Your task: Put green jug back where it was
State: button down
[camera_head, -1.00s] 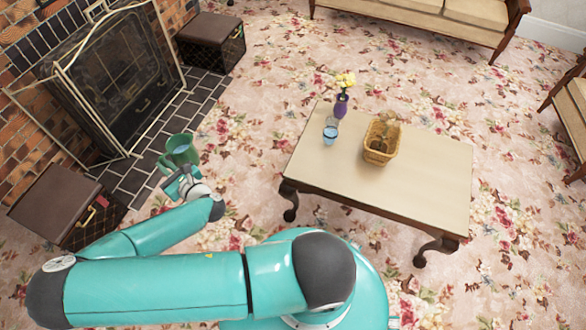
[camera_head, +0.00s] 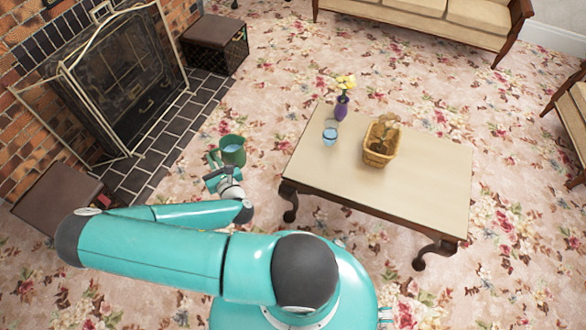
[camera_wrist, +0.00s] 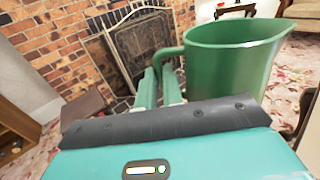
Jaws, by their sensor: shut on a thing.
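The green jug (camera_head: 233,150) is upright with light blue contents, seen from above between the hearth and the table. My gripper (camera_head: 213,168) is at the jug's left side, shut on its handle. In the wrist view the jug (camera_wrist: 235,65) fills the upper right, and my gripper's fingers (camera_wrist: 158,88) meet its handle. The jug appears held above the carpet, though its height is hard to tell.
The wooden table (camera_head: 420,185) to the right holds a blue glass (camera_head: 330,135), a purple vase with yellow flowers (camera_head: 342,105) and a wicker basket (camera_head: 381,140). The fireplace screen (camera_head: 120,80) and dark boxes (camera_head: 215,45) stand left. Carpet lies between hearth and table.

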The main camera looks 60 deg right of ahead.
jog(key=s+d+f+m+g+h, duration=0.25)
jog(key=s+d, duration=0.25)
jog(key=s, duration=0.4)
jog(key=s+d+f+m+g+h, duration=0.1)
jog(key=s+d+m+g+h, duration=0.3)
jog(key=s, duration=0.5)
jog(key=s+d+f+m+g+h, duration=0.25)
jog(key=s+d, duration=0.35)
jog(key=s, duration=0.3)
jog(key=shift+n+y, duration=0.3)
jog(key=shift+n, duration=0.2)
jog(key=w+d+f, duration=0.6)
jog(key=d, duration=0.1)
jog(key=w+d+f, duration=0.3)
jog(key=shift+d+f, duration=0.1)
jog(key=shift+d, duration=0.3)
jog(key=shift+w+f, duration=0.1)
jog(key=shift+f, duration=1.4)
